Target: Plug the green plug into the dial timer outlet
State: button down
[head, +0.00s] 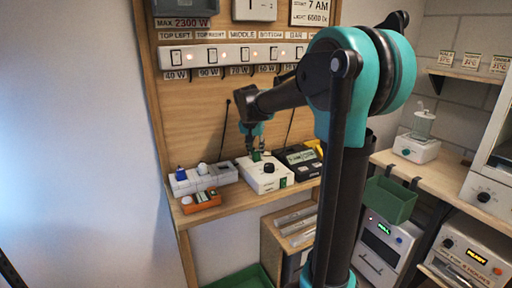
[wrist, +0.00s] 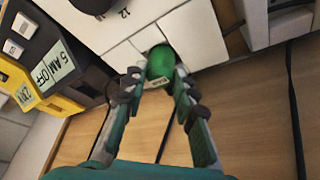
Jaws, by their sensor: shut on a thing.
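The dial timer (head: 266,178) is a white box with a black knob on the shelf below the switch board. In the wrist view its white top (wrist: 125,38) shows part of the dial and a "12". My gripper (head: 257,148) is over the timer's back left part, pointing down. In the wrist view my gripper (wrist: 158,80) is shut on the green plug (wrist: 161,62), which carries a small pale label. The plug sits at a square outlet area at the timer's edge. Its pins are hidden, so I cannot tell how deep it sits.
A grey power strip (head: 188,186) with blue and white plugs stands left, behind an orange tray (head: 201,201). Dark cords hang behind the timers.

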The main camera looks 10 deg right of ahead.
jog(key=shift+f, duration=0.1)
jog(key=c, duration=1.1)
grip_release()
jog(key=v, duration=1.2)
jog(key=shift+s, duration=0.1)
